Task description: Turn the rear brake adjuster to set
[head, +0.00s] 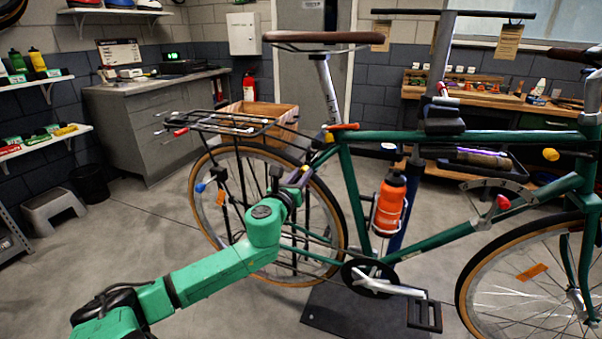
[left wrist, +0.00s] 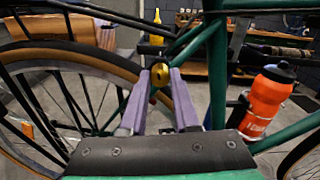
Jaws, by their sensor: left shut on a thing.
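The rear brake adjuster, a small gold knob (left wrist: 160,74), shows in the left wrist view between my fingertips. My left gripper (left wrist: 161,79) has its two purple fingers closed on the knob's sides. My right gripper is in neither view.
An orange bottle (head: 388,207) sits on the frame right of my left gripper. A rear rack (head: 222,124) carries tools above the wheel. The crank and pedal (head: 424,313) lie low to the right. Open floor lies left of the wheel.

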